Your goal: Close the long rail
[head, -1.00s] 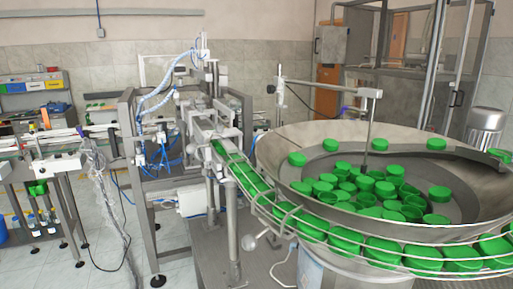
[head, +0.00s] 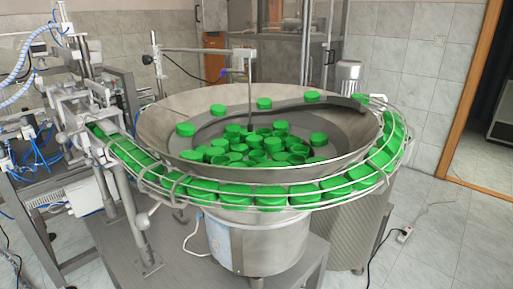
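A long curved wire rail (head: 330,200) runs around the front and right outside of the steel feeder bowl (head: 165,125) in the head view. It follows a track filled with green caps (head: 271,196), which leads down from the bowl's right side and round to the machine at the left. Whether any part of the rail stands open I cannot tell. More green caps (head: 270,145) lie loose inside the bowl. Neither of my grippers is in view.
The bowl stands on a steel drum (head: 255,240) over a metal table (head: 120,240). A metal frame machine (head: 85,90) with blue hoses is at the left. A grey box (head: 360,225) stands under the bowl's right side. Floor (head: 440,245) at the right is mostly clear, with a cable on it. A doorway is at the far right.

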